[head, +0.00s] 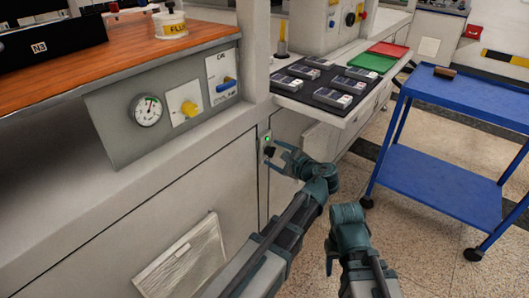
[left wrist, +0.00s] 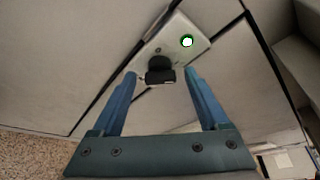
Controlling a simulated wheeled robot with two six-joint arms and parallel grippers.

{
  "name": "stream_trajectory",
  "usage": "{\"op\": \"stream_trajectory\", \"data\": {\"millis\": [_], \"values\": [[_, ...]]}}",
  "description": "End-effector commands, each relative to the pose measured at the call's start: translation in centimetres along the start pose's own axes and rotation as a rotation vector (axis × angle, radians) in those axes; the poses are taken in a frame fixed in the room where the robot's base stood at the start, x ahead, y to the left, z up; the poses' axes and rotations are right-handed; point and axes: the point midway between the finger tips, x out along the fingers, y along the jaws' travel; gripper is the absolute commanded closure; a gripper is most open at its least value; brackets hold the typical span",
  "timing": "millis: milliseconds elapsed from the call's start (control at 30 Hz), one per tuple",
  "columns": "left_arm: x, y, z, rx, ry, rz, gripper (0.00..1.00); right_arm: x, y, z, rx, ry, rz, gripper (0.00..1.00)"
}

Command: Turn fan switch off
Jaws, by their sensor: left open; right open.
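In the head view the plate (head: 266,133) is partly hidden behind my left gripper (head: 273,153). In the left wrist view my left gripper (left wrist: 160,76) is open, with one finger on each side of the knob's bar and visible gaps. My right gripper (head: 331,262) is open and empty, low in front of the cabinet.
A panel with a gauge (head: 146,110), a yellow knob (head: 189,108) and a blue handle (head: 226,84) sits above left. A pull-out shelf (head: 345,118) with dark devices juts out above the plate. A blue cart (head: 440,190) stands at right. Open floor lies between.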

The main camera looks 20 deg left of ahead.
Motion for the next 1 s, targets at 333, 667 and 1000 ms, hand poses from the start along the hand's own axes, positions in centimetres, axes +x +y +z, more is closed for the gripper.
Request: {"op": "stream_trajectory", "data": {"millis": [333,667,1000], "values": [[0.06,-0.02,-0.13,0.0,0.0,0.0,0.3,0.09,0.01,0.02,0.0,0.0,0.001,0.5],[0.06,-0.01,-0.13,0.0,0.0,0.0,0.89,0.09,0.01,0.01,0.0,0.0,0.0,0.5],[0.07,0.14,-0.17,-0.022,0.0,-0.009,1.0,0.37,-0.01,0.0,0.0,0.0,0.001,0.5]]}}
